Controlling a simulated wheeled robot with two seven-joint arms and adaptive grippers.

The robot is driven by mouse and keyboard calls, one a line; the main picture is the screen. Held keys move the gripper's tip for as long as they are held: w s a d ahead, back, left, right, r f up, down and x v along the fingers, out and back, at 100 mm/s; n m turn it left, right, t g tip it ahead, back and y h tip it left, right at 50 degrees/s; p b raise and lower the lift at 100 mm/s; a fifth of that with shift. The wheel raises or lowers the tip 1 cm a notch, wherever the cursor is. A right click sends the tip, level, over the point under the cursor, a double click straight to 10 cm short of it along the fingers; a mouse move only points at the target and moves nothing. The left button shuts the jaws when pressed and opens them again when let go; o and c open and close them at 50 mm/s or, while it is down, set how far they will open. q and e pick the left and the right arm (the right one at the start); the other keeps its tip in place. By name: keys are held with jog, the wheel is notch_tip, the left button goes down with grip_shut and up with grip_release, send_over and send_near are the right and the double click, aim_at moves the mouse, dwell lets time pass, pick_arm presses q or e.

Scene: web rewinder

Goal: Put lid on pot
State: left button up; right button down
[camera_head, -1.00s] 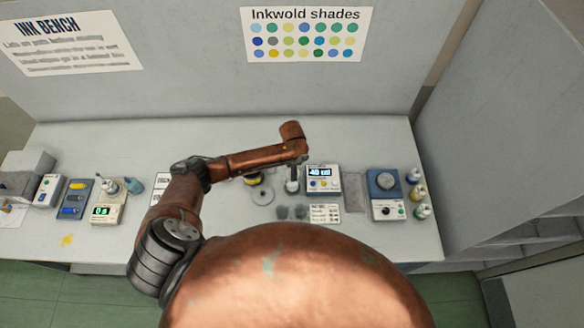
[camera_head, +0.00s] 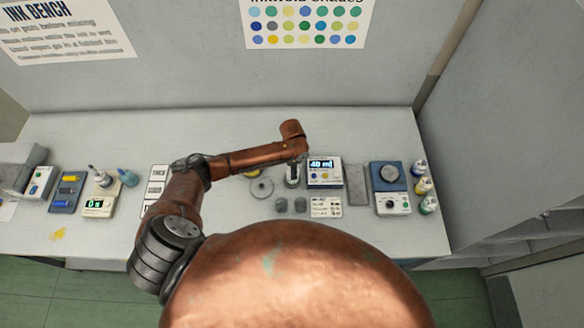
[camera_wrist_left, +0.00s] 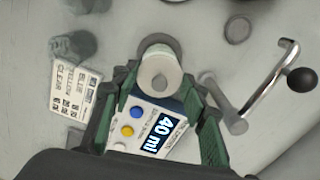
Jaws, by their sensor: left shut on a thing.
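In the head view, my left gripper (camera_head: 292,165) is small, beside the display unit (camera_head: 323,170) reading 40 ml. A pale cylinder (camera_head: 292,180) shows under it. My right gripper is not in view.
Two dark cups (camera_head: 290,205) and a printed card (camera_head: 326,208) lie in front of the display unit. A scale-like device (camera_head: 389,185) and bottles (camera_head: 422,185) are at the right. The bench's back strip is clear.

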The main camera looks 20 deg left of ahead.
pick_arm(q)
jog(key=shift+p, duration=0.35)
dwell(0.6)
jog(key=shift+p, duration=0.5)
dwell(0.6)
jog(key=shift+f, duration=0.15)
dwell(0.7)
dwell(0.4)
jog(key=shift+p, duration=0.55)
dwell(0.3)
jog(key=o, duration=0.8)
jog(key=shift+o, duration=0.3)
